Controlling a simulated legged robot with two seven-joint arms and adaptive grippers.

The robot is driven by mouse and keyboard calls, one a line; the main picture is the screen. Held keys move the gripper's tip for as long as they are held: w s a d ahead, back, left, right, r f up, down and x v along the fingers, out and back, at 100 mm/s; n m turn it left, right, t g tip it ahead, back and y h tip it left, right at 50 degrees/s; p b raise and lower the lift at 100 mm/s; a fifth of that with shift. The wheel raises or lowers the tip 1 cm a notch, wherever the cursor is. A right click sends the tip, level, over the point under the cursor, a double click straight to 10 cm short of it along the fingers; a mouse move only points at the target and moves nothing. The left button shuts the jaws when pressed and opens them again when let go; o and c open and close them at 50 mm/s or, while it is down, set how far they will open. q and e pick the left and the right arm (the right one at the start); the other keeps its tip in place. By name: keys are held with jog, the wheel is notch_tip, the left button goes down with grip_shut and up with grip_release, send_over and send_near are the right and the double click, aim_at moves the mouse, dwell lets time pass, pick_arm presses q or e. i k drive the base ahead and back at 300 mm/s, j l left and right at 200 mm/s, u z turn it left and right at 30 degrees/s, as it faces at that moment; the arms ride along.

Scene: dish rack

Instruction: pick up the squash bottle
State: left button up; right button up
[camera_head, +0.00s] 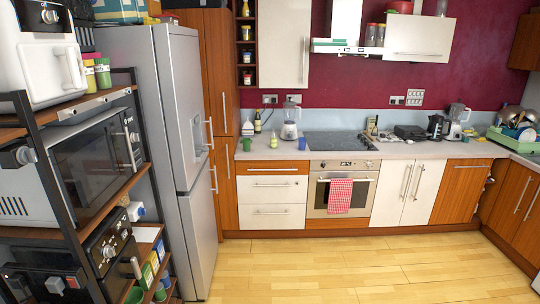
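No label is readable, so I cannot tell for certain which item is the squash bottle. A small pale yellow-green bottle (273,140) stands upright on the counter, left of the blender (290,122). A darker slim bottle (257,122) stands farther back, near the wall. A green cup (246,144) is to the left and a blue cup (302,143) to the right of the pale bottle. Neither of my grippers is in view, and nothing is seen touching these items.
A tall grey fridge (170,120) and a black shelf rack with a microwave (85,155) fill the left side. The wooden floor (330,270) ahead is clear. A dish rack (518,128) stands on the counter (400,149) at the far right.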

aim_at(273, 137)
jog(key=i, duration=2.15)
